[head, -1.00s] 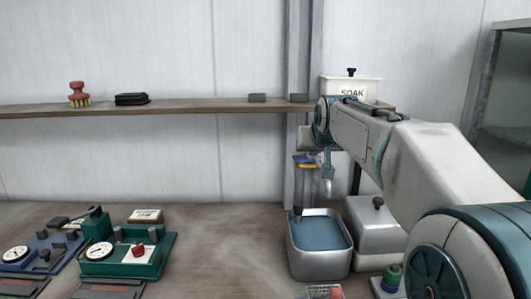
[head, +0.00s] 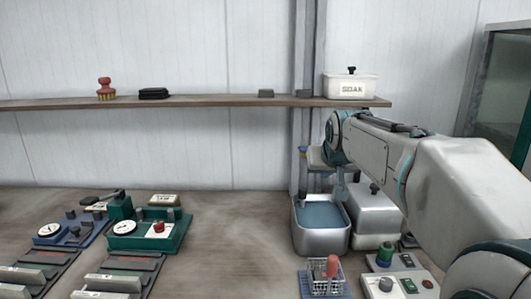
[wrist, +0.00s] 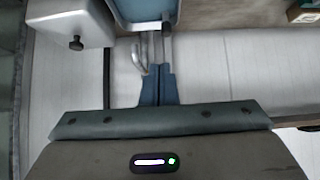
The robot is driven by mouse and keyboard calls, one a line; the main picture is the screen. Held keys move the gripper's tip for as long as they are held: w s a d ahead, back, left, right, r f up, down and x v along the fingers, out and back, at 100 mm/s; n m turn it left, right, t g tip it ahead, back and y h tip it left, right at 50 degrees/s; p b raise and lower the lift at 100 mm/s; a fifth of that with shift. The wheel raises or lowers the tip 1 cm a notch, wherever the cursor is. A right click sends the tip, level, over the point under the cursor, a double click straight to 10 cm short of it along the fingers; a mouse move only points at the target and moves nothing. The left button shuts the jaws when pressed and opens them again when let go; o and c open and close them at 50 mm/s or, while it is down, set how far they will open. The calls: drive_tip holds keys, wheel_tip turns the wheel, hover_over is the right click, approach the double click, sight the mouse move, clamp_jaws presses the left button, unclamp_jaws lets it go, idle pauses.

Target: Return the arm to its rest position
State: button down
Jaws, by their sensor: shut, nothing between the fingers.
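My arm (head: 400,160) reaches in from the right in the head view, bent at the elbow. My gripper (wrist: 158,88) shows in the wrist view with its two blue-grey fingers together and nothing between them. In the head view the gripper is small and partly hidden by my wrist, above the back right of the metal basin of blue liquid (head: 321,216).
A lidded metal box (head: 373,222) stands right of the basin. A wire basket (head: 313,284) with a red item and a button panel (head: 398,286) are in front. A shelf (head: 210,102) carries the white SOAK box (head: 350,88). Green (head: 150,240) and blue devices stand left.

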drive_tip(key=s+f+g, duration=0.2)
drive_tip(key=s+f, duration=0.4)
drive_tip(key=s, duration=0.3)
drive_tip(key=s+f+g+p, duration=0.1)
drive_tip(key=s+f+g, duration=0.1)
drive_tip(key=s+f, duration=0.4)
drive_tip(key=s+f+g, duration=0.2)
drive_tip(key=s+f, duration=0.4)
drive_tip(key=s, duration=0.7)
drive_tip(key=shift+s+d+f, duration=0.25)
drive_tip(key=shift+s+f, duration=0.15)
